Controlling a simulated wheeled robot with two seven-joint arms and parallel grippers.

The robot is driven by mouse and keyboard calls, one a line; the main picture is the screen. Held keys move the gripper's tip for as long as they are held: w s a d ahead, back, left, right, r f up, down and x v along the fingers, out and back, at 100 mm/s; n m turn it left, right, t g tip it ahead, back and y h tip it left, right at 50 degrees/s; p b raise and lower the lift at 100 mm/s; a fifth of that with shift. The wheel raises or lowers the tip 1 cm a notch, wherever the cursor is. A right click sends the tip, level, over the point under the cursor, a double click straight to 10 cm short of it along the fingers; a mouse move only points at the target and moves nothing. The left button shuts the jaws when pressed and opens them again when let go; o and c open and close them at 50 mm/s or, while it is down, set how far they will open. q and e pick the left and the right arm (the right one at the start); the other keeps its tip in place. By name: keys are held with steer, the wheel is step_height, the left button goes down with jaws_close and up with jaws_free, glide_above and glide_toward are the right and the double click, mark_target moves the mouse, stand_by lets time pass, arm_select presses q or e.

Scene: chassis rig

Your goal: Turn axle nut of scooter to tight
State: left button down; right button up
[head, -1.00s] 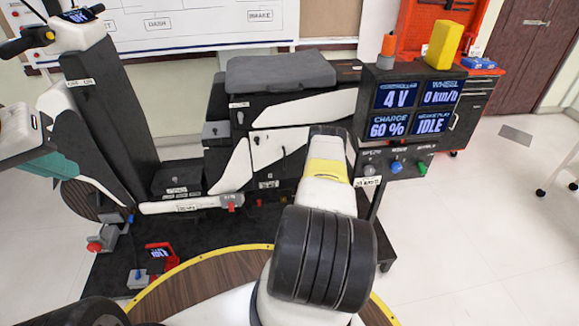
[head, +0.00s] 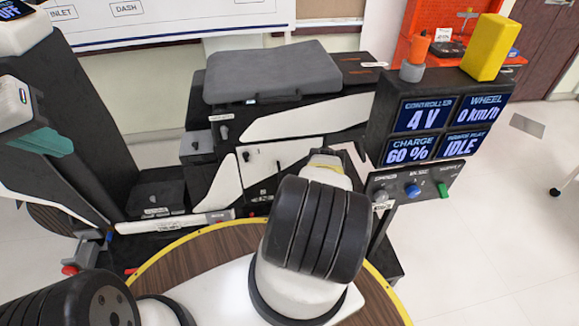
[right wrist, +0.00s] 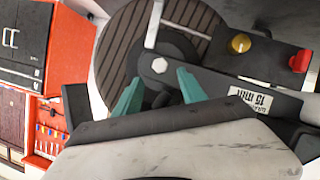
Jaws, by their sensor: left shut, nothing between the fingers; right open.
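The scooter (head: 298,121), black with white side panels and a grey seat, stands in front of me in the head view. The axle nut (right wrist: 159,65) is a pale hexagon on a dark round hub in the right wrist view. My right gripper (right wrist: 160,78) is open, its two teal fingers on either side just short of the nut. I cannot tell whether they touch it. In the head view my right arm hides that gripper and the nut. My left gripper (head: 45,143), with teal fingers, is shut and empty at the left edge, in front of the scooter's front part.
A display box (head: 440,118) with four panels reads 4 V, 0 km/h, 60 % and IDLE. A yellow block (head: 489,47) stands on it. In the right wrist view a gold knob (right wrist: 239,43) and a red knob (right wrist: 299,60) sit beside the hub.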

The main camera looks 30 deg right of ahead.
steer(key=x, duration=0.8)
jaws_close()
